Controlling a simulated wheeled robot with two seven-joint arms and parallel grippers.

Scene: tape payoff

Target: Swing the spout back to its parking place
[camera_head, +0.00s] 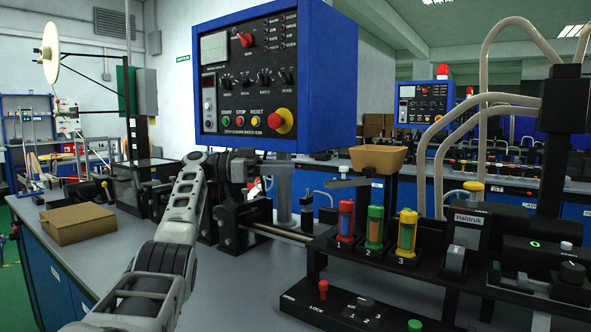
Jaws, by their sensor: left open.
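A tan hopper (380,158) stands on a dark post above the black machine at the right. A short grey bar (347,183), which looks like the spout, sticks out to the left below the hopper. A small dark cup-like part (307,203) is below and left of its end. My left arm reaches up from the lower left. My left gripper (268,176) is open, left of the bar and apart from it, in front of a grey pole. Its fingertips are small and partly lost against the dark machine parts. My right gripper is not in view.
A blue control box (262,80) hangs above my left gripper. A cardboard box (77,223) lies at left. The grey bench (235,290) is bare in front.

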